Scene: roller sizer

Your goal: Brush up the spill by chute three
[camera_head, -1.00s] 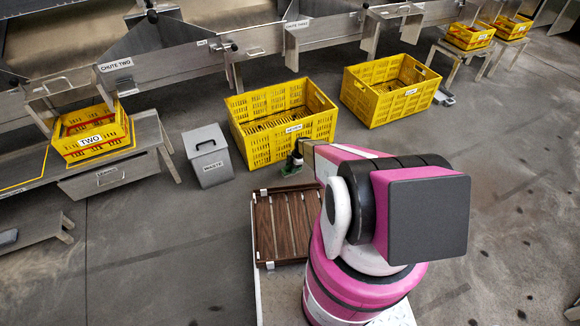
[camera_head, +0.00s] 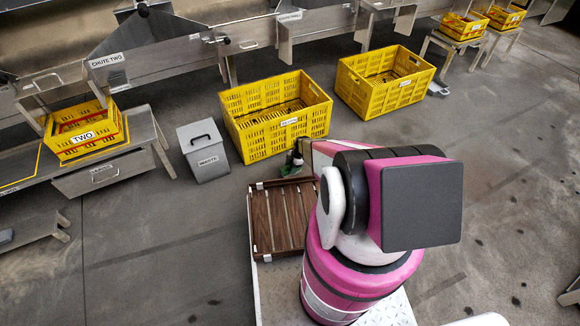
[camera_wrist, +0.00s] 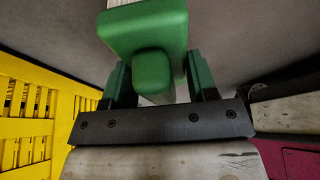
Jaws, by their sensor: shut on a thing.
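My gripper (camera_wrist: 152,88) is shut on a green brush (camera_wrist: 145,35), which fills the space between its fingers in the wrist view. Pale bristles show at the brush's top edge. In the head view, my gripper (camera_head: 294,160) and the green of the brush are small, just in front of the left yellow crate and above the brown slatted tray; my arm partly hides them. The chute three sign (camera_head: 290,17) is at the top middle. I cannot make out a spill near it; the crates block part of the floor there.
Two big yellow crates, left (camera_head: 263,150) and right (camera_head: 370,112), stand on the floor below the chutes. A grey waste bin (camera_head: 207,160) is left of them. The brown slatted tray (camera_head: 262,225) is beside my arm. A small grey object (camera_head: 438,89) lies right of the crates. Floor at right is open.

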